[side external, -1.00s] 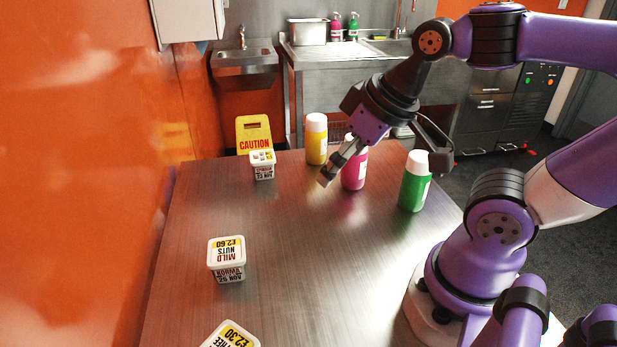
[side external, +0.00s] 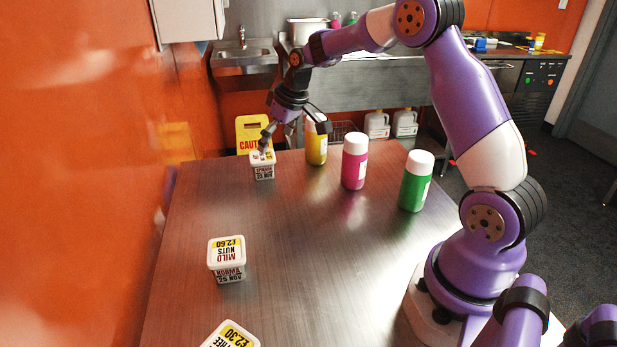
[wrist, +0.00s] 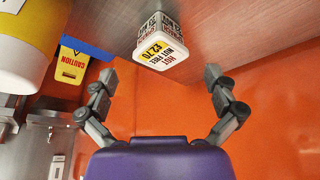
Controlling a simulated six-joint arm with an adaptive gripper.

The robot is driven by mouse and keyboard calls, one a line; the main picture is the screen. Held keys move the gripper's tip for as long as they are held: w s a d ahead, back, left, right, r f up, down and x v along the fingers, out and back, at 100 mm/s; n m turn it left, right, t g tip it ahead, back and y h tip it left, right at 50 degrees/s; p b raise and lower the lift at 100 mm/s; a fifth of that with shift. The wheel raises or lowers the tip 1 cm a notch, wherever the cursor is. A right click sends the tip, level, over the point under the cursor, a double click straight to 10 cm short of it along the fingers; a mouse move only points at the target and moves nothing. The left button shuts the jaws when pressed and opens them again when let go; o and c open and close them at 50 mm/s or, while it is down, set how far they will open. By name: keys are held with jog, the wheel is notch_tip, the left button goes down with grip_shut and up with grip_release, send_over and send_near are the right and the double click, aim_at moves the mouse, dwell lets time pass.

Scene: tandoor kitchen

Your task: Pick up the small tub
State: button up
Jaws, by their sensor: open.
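The small tub (side external: 263,167) is a white tub with printed labels near the far left edge of the table. My gripper (side external: 264,137) is at its lid in the side view; whether it touches cannot be told there. In the wrist view the small tub (wrist: 160,42) appears beyond the fingertips, roughly centred between them, with "HOT", "NUT FREE" and a yellow "2.70" patch on its lid. My gripper's two fingers (wrist: 162,77) are spread wide with nothing between them.
A yellow bottle (side external: 316,148), a magenta bottle (side external: 354,165) and a green bottle (side external: 415,186) stand to the right. A larger tub (side external: 227,262) and another tub (side external: 232,336) are nearer. A yellow caution sign (side external: 253,126) is behind the small tub. The table centre (side external: 290,235) is clear.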

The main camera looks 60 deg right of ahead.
aim_at(267, 157)
jog(key=x, duration=0.2)
jog(key=shift+w+f, duration=0.1)
jog(key=shift+f, duration=0.3)
jog(key=x, duration=0.6)
jog(key=shift+w+r, duration=0.25)
jog(key=shift+w, duration=0.15)
jog(key=c, duration=1.2)
